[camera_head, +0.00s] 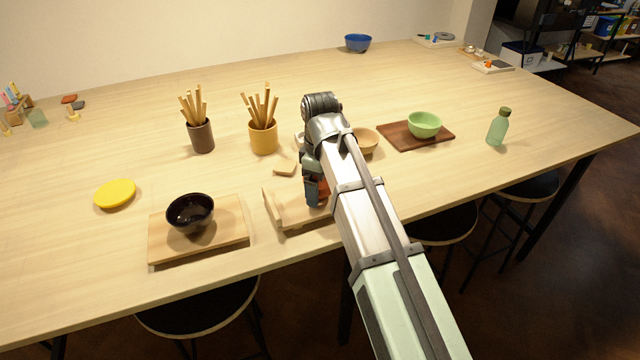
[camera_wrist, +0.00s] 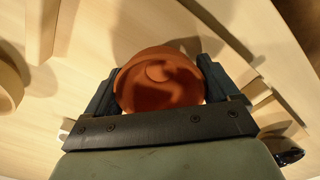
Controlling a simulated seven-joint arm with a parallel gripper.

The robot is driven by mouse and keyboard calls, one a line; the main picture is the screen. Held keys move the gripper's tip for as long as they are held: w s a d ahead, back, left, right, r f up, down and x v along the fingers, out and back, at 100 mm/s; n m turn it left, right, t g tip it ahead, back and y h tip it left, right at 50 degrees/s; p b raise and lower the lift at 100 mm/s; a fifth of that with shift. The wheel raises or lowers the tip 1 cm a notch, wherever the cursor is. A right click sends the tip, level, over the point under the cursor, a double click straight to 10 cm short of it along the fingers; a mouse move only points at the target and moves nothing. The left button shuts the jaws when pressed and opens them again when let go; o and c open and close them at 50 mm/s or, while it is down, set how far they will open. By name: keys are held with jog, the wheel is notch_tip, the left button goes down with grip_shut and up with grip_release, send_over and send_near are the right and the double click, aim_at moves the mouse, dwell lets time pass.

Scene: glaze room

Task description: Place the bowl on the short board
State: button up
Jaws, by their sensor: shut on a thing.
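In the wrist view a terracotta-red round bowl (camera_wrist: 158,82) sits between the two dark fingers of my gripper (camera_wrist: 156,75), which is shut on it. In the head view my gripper (camera_head: 317,190) points down over a pale wooden board with a raised left end (camera_head: 271,209); a little of the red bowl shows there, the rest hidden by my arm. Whether the bowl touches that board is unclear. Another pale board (camera_head: 172,245) at left carries a black bowl (camera_head: 190,212). A dark brown board (camera_head: 398,142) at right carries a green bowl (camera_head: 424,123).
A dark cup (camera_head: 202,138) and a yellow cup (camera_head: 263,139), both with sticks, stand behind my gripper. A small wooden block (camera_head: 284,169) lies near it. A tan bowl (camera_head: 366,141) is partly behind my arm.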

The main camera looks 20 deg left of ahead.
jog(key=shift+f, duration=0.15)
jog(key=o, duration=0.8)
jog(key=shift+o, duration=0.2)
notch_tip(320, 180, up, 12)
jog(key=shift+r, duration=0.2)
